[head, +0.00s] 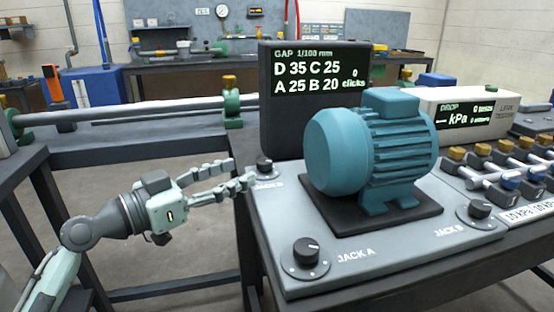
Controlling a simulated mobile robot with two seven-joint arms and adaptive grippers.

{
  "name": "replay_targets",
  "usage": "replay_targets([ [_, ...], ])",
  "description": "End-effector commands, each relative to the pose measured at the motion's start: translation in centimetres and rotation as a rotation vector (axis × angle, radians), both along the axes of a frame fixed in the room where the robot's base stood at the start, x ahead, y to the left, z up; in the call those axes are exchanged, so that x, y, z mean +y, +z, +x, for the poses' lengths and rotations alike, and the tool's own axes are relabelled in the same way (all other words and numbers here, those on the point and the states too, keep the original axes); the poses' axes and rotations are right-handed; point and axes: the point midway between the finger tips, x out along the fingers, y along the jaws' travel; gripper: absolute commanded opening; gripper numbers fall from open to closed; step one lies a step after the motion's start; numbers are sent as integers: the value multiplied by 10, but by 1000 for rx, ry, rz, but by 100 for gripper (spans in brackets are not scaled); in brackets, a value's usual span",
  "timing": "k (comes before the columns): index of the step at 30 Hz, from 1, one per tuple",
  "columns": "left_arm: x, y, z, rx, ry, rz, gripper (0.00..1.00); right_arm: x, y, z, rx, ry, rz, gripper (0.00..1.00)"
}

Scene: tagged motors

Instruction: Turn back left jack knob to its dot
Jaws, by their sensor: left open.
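The back left jack knob (264,164) is a small black dial at the back left corner of the grey base plate (330,272). Its label is partly covered by my gripper, and I cannot make out a dot or its pointer. My left gripper (242,173) is open and empty. Its fingers point right toward the knob, one fingertip just left of it and the other near its lower left, over the label. I cannot tell if they touch. My right gripper is not in view.
A teal motor (370,150) stands on the plate, right of the knob. Jack A (306,252) and Jack B (480,209) knobs sit at the front. A black display (315,95) reading "D 35 C 25, A 25 B 20" stands behind. Valves (483,150) are at right.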

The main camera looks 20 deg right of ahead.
Motion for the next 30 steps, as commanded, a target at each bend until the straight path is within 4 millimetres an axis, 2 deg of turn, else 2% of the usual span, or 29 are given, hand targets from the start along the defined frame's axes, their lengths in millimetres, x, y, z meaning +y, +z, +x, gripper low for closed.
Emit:
replay_targets([
  [5, -5, 2, 3, 0, 1, -2, 48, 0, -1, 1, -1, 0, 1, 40],
  [18, -62, 2, 31, 1, 2, -3, 48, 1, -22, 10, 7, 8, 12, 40],
  [23, -69, 0, 34, 1, 2, 0, 48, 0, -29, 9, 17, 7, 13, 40],
  [30, -70, 0, 35, 1, 2, 0, 48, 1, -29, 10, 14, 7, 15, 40],
])
